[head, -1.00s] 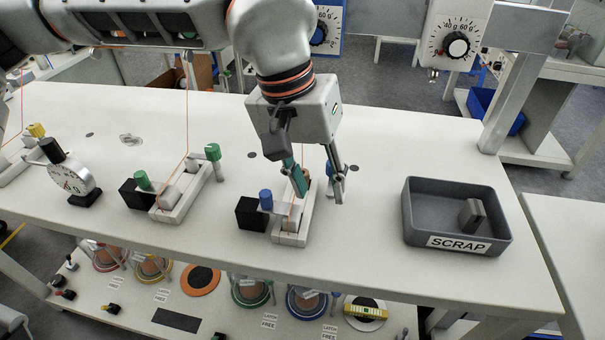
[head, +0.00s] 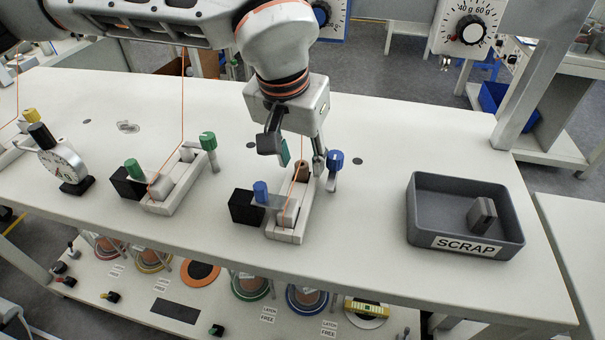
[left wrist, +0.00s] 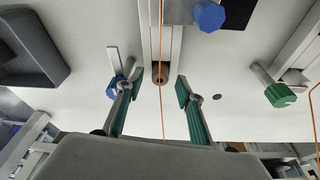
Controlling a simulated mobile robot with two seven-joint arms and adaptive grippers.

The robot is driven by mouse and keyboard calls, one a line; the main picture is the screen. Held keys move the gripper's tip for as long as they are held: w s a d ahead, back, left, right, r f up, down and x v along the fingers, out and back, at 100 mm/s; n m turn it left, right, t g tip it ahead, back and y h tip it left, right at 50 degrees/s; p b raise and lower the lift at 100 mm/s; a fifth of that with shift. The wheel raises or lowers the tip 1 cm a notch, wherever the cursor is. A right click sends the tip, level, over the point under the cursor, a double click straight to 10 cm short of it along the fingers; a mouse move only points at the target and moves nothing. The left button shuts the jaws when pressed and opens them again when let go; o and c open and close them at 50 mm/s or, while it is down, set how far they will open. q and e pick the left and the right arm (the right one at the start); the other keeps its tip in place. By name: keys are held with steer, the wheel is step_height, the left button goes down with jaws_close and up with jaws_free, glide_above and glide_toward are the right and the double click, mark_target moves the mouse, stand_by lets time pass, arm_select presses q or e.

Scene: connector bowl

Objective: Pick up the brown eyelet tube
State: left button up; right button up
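The brown eyelet tube (head: 302,171) stands at the back end of a light grey slotted fixture (head: 287,238), with an orange thread running by it. In the left wrist view the tube (left wrist: 160,73) shows end-on between my fingers. My left gripper (head: 302,160) is open, with green-padded fingers on either side of the tube. The left wrist view shows the open fingertips (left wrist: 159,88) with a gap to the tube on both sides. I cannot tell the exact height of the fingers over it. My right gripper is not in view.
A blue knob on a post (head: 335,160) stands close right of the fingers. A black block (head: 246,207) and a blue-capped peg (head: 261,190) are at the fixture's left. A similar green-knobbed fixture (head: 178,190) stands left. The grey SCRAP tray (head: 425,230) holds a grey block.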

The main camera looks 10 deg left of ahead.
arm_select(q)
steer(key=shift+w+f, duration=0.1)
steer(key=shift+f, duration=0.2)
jaws_close()
steer(key=shift+r, duration=0.1)
